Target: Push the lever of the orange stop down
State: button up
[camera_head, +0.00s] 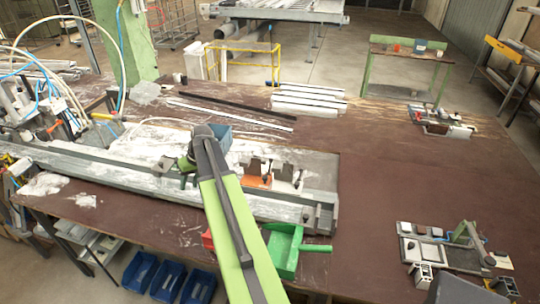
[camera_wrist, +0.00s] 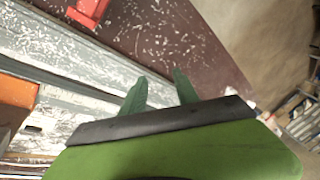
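The orange stop (camera_head: 257,182) sits on the grey profile bed, right of my arm in the head view. Dark upright parts stand just behind it; I cannot tell which is its lever. In the wrist view an orange block (camera_wrist: 18,100), apparently the same stop, shows at the left edge, cut off by the frame. My gripper (camera_wrist: 159,86) has its two green fingertips apart with nothing between them. In the head view my gripper (camera_head: 187,164) is over the bed, left of the stop and apart from it.
A green dustpan (camera_head: 284,252) and a red object (camera_head: 208,240) lie along the bench's front edge; red also shows in the wrist view (camera_wrist: 88,12). A second fixture (camera_head: 455,248) stands at right. The brown table between is clear.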

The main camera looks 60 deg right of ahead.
jog(key=s+d+r+m+t+p, duration=0.1)
jog(key=s+d+r, duration=0.2)
jog(key=d, duration=0.7)
jog(key=s+d+r+m+t+p, duration=0.1)
jog(key=s+d+r+p, duration=0.15)
jog(key=d, duration=0.85)
jog(key=m+h+p, duration=0.1)
jog(key=m+h, duration=0.1)
jog(key=m, duration=0.1)
send_near(272, 161)
jog(key=shift+t, duration=0.3)
jog(key=v, duration=0.4)
jog(key=a+v, duration=0.1)
jog(key=v, duration=0.1)
jog(key=shift+w, duration=0.1)
jog(key=shift+s+d+m+h, duration=0.2)
jog(key=shift+s+m+h, duration=0.05)
jog(key=shift+m+h, duration=0.05)
jog(key=b+x, duration=1.4)
jog(key=x, duration=0.3)
jog(key=shift+s+a+f, duration=0.1)
jog(key=shift+s, duration=0.1)
jog(key=shift+w+f+b, duration=0.25)
jog(key=shift+b, duration=0.25)
grip_shut()
